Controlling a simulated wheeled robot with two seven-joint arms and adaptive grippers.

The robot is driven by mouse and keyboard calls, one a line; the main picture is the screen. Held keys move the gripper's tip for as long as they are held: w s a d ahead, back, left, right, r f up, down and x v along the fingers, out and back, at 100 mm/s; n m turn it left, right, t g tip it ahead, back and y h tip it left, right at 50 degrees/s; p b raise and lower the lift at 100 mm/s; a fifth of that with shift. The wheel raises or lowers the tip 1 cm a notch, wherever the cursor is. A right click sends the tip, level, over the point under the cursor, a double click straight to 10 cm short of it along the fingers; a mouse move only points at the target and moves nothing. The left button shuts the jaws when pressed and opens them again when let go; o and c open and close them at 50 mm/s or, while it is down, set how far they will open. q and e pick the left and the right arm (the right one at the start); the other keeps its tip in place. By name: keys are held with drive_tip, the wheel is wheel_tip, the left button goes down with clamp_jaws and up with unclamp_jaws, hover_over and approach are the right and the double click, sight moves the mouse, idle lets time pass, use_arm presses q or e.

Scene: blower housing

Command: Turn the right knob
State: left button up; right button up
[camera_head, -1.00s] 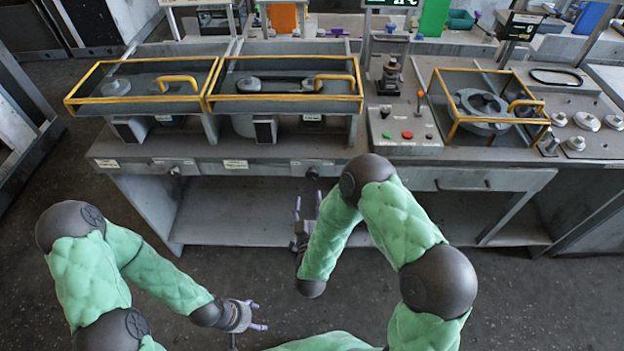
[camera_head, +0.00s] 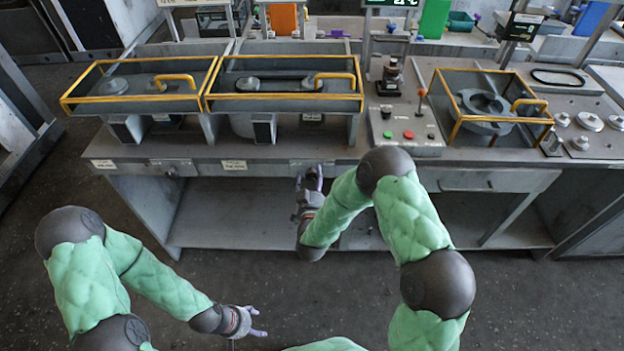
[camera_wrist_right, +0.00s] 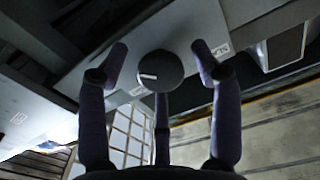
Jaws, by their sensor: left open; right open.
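The right knob (camera_wrist_right: 160,71) is a dark round disc with a white mark on its face. In the right wrist view it lies between the two fingertips, which stand apart on either side without visible contact. My right gripper (camera_head: 309,174) is open at the bench's front panel in the head view, where it covers the right knob; it also shows in the right wrist view (camera_wrist_right: 158,58). The left knob (camera_head: 172,172) sits further left on the same panel. My left gripper (camera_head: 258,322) is open and empty, low and well away from the bench.
The bench front (camera_head: 240,168) carries small white labels. Yellow-framed covers (camera_head: 285,97) stand on top, with a button panel (camera_head: 407,133) to their right. An open lower shelf (camera_head: 230,215) lies below the front panel. The floor before the bench is clear.

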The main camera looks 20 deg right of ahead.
drive_tip(key=c, duration=1.2)
drive_tip(key=shift+o, duration=0.2)
drive_tip(key=shift+s+f+m, duration=0.1)
drive_tip(key=shift+m, duration=0.2)
drive_tip(key=m+b, duration=0.2)
drive_tip(key=m, duration=0.1)
drive_tip(key=shift+f, duration=0.1)
drive_tip(key=shift+a+m+b, duration=0.1)
drive_tip(key=shift+m+b, duration=1)
drive_tip(key=shift+m, duration=0.8)
drive_tip(key=o, duration=1.2)
drive_tip(key=shift+c, duration=0.2)
